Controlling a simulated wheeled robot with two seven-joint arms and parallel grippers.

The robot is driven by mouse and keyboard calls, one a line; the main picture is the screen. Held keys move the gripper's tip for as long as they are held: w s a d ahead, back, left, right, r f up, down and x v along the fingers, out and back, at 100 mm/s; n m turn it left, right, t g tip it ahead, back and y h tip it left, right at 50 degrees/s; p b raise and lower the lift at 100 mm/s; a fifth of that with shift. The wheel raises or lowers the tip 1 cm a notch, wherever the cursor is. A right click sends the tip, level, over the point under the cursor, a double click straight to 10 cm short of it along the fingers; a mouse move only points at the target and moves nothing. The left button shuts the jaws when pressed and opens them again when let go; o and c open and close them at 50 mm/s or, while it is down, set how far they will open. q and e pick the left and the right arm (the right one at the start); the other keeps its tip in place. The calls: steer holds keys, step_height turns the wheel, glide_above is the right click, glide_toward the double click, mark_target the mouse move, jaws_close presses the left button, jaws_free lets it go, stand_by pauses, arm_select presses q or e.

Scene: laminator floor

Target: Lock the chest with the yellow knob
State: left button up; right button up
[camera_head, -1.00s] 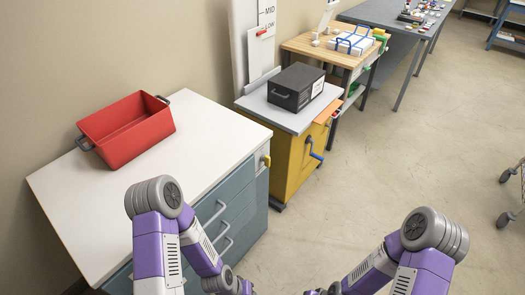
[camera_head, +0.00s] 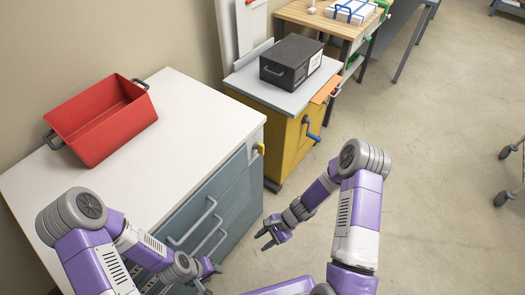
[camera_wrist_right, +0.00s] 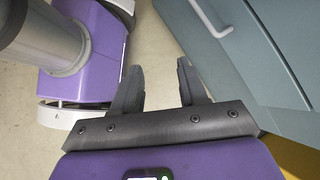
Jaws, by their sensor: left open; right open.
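The chest is a teal drawer cabinet (camera_head: 228,207) with a white top at the left; its drawers look closed. My left gripper (camera_head: 210,278) is open, low near the drawer fronts.
A red bin (camera_head: 100,120) stands on the chest's white top. Beyond the chest, a yellow cabinet (camera_head: 290,150) with a blue-handled crank carries a black box (camera_head: 291,62). A wooden table (camera_head: 330,22) stands further back.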

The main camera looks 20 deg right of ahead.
steer(key=w+d+r+m+t+y, duration=0.25)
steer(key=w+m+t, duration=0.3)
steer(key=w, duration=0.55)
steer(key=m+t+b, duration=0.1)
steer(key=m+t, duration=0.7)
steer(key=t, duration=0.1)
glide_toward(259, 148)
steer(key=f, duration=0.1)
steer(key=b+x, duration=0.2)
steer(key=x, duration=0.6)
steer(key=shift+w+d+r+t, duration=0.2)
steer(key=shift+w+d+t, duration=0.05)
steer(key=shift+d+t, duration=0.1)
steer(key=shift+c, duration=0.3)
jaws_close()
